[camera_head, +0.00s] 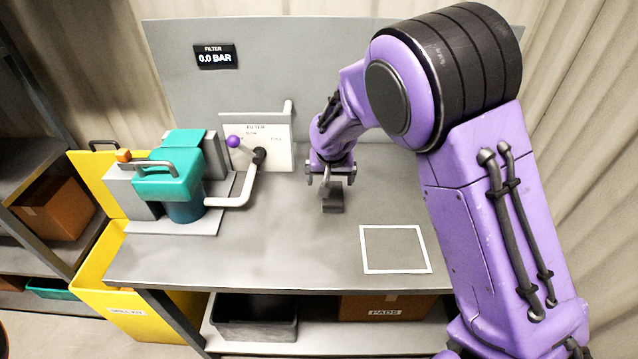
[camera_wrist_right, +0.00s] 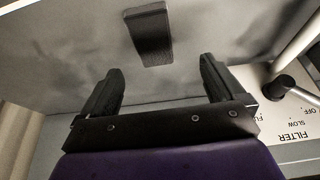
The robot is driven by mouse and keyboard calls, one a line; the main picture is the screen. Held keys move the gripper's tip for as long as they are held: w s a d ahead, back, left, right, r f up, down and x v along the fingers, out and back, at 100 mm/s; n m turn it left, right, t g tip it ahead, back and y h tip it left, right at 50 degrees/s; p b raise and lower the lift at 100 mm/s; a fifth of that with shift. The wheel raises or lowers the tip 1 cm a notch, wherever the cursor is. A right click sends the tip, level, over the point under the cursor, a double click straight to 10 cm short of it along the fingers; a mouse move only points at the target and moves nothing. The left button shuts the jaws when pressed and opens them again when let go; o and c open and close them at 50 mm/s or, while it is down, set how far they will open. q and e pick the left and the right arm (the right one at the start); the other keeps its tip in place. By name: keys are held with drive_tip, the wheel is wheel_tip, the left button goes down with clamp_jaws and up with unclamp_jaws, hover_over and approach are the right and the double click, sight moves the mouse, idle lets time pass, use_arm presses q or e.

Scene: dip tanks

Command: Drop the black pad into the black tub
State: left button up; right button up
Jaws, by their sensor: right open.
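The black pad (camera_head: 333,198) is a small dark block on the grey bench, near the middle. In the right wrist view the pad (camera_wrist_right: 150,36) lies beyond the fingertips, apart from them and roughly between them. My right gripper (camera_head: 331,178) is open and empty, pointing down just above and behind the pad in the head view. It also shows in the right wrist view (camera_wrist_right: 160,72), fingers spread. The black tub (camera_head: 254,320) stands on the shelf under the bench's front edge; the bench hides part of it. My left gripper is out of view.
A teal filter housing (camera_head: 170,177) with a white pipe (camera_head: 240,190) stands at the left of the bench. A white square outline (camera_head: 395,249) marks the bench front right. A yellow bin (camera_head: 130,300) and a cardboard "PADS" box (camera_head: 386,306) flank the tub.

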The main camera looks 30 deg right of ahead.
sight(333, 194)
drive_tip(key=x, duration=0.2)
drive_tip(key=shift+s+f+p, duration=0.1)
drive_tip(key=shift+f+p, duration=0.2)
drive_tip(key=shift+s+d+f+p, duration=0.2)
drive_tip(key=shift+d+f+p, duration=0.15)
drive_tip(key=shift+f, duration=0.1)
drive_tip(key=shift+s+d+f+p, duration=0.2)
drive_tip(key=shift+d+f+p, duration=0.1)
drive_tip(key=shift+f, duration=0.15)
drive_tip(key=w+f, duration=0.2)
drive_tip(key=f, duration=0.1)
drive_tip(key=w+d+f+p, duration=0.1)
drive_tip(key=shift+f, duration=0.25)
drive_tip(key=shift+s+a+r, duration=0.1)
drive_tip(key=shift+s+r, duration=0.05)
drive_tip(key=shift+s, duration=0.25)
drive_tip(key=shift+c, duration=1.2)
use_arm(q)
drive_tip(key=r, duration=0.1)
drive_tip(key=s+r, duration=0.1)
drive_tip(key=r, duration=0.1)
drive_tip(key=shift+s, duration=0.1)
use_arm(e)
drive_tip(key=c, duration=1)
